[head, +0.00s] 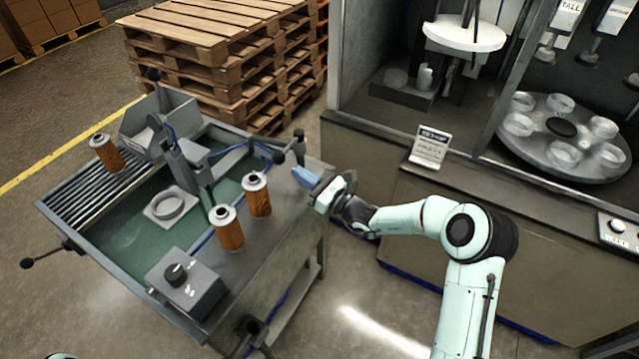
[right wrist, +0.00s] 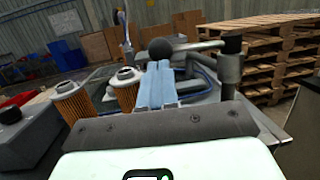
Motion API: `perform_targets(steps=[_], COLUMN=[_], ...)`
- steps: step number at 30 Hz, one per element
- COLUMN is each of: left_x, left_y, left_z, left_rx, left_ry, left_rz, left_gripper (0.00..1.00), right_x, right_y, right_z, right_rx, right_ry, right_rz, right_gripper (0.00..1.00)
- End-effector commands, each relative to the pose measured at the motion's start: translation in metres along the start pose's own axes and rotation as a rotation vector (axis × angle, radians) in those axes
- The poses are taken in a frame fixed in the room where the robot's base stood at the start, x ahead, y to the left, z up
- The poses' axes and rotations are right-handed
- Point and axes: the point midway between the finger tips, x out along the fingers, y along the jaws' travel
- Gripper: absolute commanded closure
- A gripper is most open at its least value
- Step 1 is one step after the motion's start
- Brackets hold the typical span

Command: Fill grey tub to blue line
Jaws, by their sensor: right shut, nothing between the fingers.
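The grey tub (head: 95,262) is the sunken basin in the bench at left in the head view. Its floor looks green, and I cannot tell how high any liquid stands. A blue line (head: 203,241) runs along its inner right side. A lever with a black ball knob (head: 299,134) stands at the bench's far right corner; a black knob (right wrist: 160,49) also shows just beyond my fingertips in the right wrist view. My right gripper (head: 304,177) has blue fingers, shut and empty, beside that corner. It also shows in the right wrist view (right wrist: 157,82). My left gripper is out of view.
Two orange filter cartridges (head: 228,232) (head: 257,199) stand on the bench's right ledge, another (head: 106,154) on the slatted rack. A grey box with a black knob (head: 180,283) sits at the front. Pallets (head: 215,60) stand behind; a cabinet with a turntable (head: 520,150) is right.

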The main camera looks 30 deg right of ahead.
Motion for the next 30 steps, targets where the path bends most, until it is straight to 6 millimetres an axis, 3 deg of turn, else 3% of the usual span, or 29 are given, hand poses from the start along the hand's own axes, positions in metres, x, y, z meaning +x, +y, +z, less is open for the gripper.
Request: perform_targets(steps=[6, 20, 26, 30], left_x=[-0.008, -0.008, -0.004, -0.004], left_y=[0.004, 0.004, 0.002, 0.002], left_z=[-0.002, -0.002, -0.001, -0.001], left_rx=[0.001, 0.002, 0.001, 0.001], left_ry=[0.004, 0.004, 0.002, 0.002], left_rz=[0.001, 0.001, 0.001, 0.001], left_gripper=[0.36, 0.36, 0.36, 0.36], right_x=[0.026, 0.031, 0.051, 0.054], right_y=[0.0, 0.001, 0.007, 0.008], right_z=[0.001, -0.001, -0.004, -0.002], right_rx=[0.0, 0.0, 0.001, -0.001], right_ry=[-0.001, 0.001, 0.0, -0.001], right_rz=[0.001, 0.001, 0.001, 0.003], right_gripper=[1.0, 1.0, 1.0, 1.0])
